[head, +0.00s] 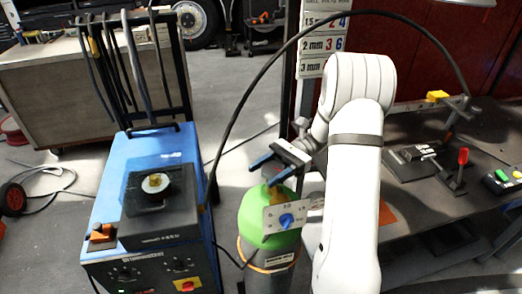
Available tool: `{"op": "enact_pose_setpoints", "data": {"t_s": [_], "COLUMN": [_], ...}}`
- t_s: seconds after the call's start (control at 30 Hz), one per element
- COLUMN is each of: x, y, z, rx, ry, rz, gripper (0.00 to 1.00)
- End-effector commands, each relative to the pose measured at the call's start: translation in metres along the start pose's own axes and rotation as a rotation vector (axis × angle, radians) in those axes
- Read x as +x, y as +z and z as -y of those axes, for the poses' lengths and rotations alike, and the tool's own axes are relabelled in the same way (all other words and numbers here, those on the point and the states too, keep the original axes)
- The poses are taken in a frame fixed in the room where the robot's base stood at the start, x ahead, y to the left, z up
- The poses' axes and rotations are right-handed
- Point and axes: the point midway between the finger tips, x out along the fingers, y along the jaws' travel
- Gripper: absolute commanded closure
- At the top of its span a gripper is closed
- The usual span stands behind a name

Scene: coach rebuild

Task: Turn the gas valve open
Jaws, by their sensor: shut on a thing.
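A gas cylinder with a green top (256,224) stands upright in the middle of the head view. A pale plate with a blue knob (287,220) sits at its front. My gripper (268,171), with blue fingers, is right above the cylinder's top, reaching in from the right. It is shut on the gas valve at the top of the cylinder. The valve is mostly hidden by the fingers; only a small brass-coloured part shows below them. How far the valve is turned cannot be seen.
A blue welding machine (110,190) with hanging cables stands close on the left. A black cable (250,85) arches over the scene. A dark workbench (440,205) with tools, including a red-handled one (462,158), is on the right. Grey floor lies open behind the cylinder.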

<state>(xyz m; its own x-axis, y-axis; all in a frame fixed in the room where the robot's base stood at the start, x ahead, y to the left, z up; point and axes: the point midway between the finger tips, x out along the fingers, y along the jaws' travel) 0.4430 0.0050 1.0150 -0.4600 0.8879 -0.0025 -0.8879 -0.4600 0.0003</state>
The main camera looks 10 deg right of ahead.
Motion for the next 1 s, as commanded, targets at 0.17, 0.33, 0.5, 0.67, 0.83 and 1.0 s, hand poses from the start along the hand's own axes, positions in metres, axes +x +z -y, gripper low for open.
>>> {"op": "enact_pose_setpoints", "data": {"t_s": [0.17, 0.33, 0.5, 0.67, 0.83, 1.0], "x": [0.0, 0.0, -0.001, -0.001, -0.002, -0.004], "y": [0.011, 0.01, 0.009, 0.008, 0.006, 0.003], "z": [-0.002, -0.004, -0.007, -0.01, -0.011, -0.013], "rx": [0.001, 0.001, 0.0, 0.0, -0.001, -0.001], "ry": [0.13, 0.257, 0.388, 0.506, 0.614, 0.69], "rz": [0.0, -0.002, -0.003, -0.005, -0.005, -0.004], "gripper": [0.7, 0.7, 0.7, 0.7, 0.7, 0.7]}}
